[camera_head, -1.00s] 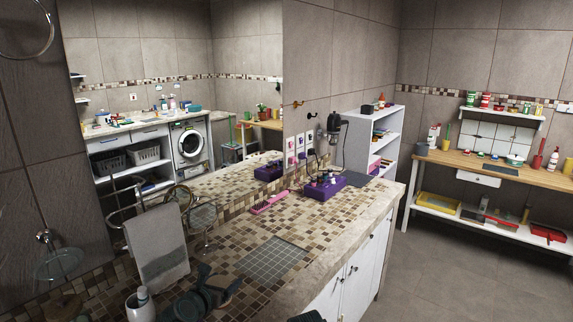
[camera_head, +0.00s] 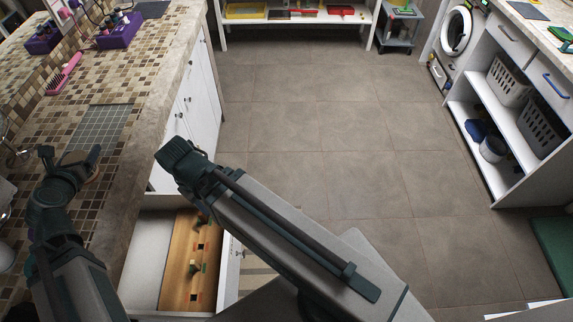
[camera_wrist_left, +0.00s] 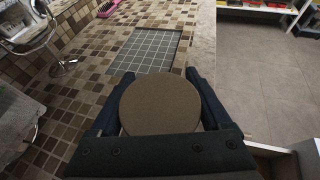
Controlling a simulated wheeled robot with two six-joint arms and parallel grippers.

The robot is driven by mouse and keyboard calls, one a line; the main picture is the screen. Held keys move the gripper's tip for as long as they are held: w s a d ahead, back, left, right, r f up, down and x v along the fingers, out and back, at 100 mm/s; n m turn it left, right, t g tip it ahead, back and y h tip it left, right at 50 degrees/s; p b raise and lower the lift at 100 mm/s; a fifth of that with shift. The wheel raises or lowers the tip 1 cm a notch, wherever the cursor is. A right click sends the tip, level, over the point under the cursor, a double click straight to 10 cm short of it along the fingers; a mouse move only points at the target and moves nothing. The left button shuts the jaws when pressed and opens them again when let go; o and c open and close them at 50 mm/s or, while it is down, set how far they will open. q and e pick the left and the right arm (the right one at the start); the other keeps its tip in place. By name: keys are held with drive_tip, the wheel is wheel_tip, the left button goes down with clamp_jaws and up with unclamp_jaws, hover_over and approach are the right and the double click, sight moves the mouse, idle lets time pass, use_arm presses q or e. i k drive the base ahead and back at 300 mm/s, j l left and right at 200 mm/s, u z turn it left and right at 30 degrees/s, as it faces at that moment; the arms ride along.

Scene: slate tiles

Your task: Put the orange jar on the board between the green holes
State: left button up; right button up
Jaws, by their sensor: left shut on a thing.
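My left gripper (camera_head: 72,160) is shut on a round jar with a flat brown top (camera_wrist_left: 160,104), above the tiled counter. In the head view only an orange-brown sliver of the jar (camera_head: 93,173) shows beside the fingers. Its side is mostly hidden, so I cannot confirm its full colour. A wooden board (camera_head: 177,262) lies in the open drawer below the counter, with small dark, reddish and green marks; which are holes is too small to tell.
A grey grid mat (camera_head: 101,128) lies on the counter, with a pink brush (camera_head: 65,73) and purple box (camera_head: 120,30) beyond. The open drawer (camera_head: 148,255) juts out below the edge. The floor (camera_head: 330,130) is clear.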

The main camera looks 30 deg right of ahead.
sight(202, 245)
drive_tip(key=k+j+z, duration=0.1)
drive_tip(key=z, duration=1.5)
drive_tip(key=k+z, duration=0.2)
drive_tip(key=z, duration=0.2)
drive_tip(key=k+l+z, duration=0.15)
drive_tip(key=z, duration=0.25)
drive_tip(key=k+l+z, duration=0.1)
drive_tip(key=z, duration=0.3)
drive_tip(key=k+l+z, duration=0.1)
drive_tip(key=l+z, duration=0.3)
drive_tip(key=k+l+z, duration=0.1)
drive_tip(key=l, duration=0.3)
drive_tip(key=k+l+z, duration=0.1)
drive_tip(key=l, duration=0.25)
drive_tip(key=k+l, duration=0.2)
drive_tip(key=l, duration=0.25)
drive_tip(key=j+z, duration=0.05)
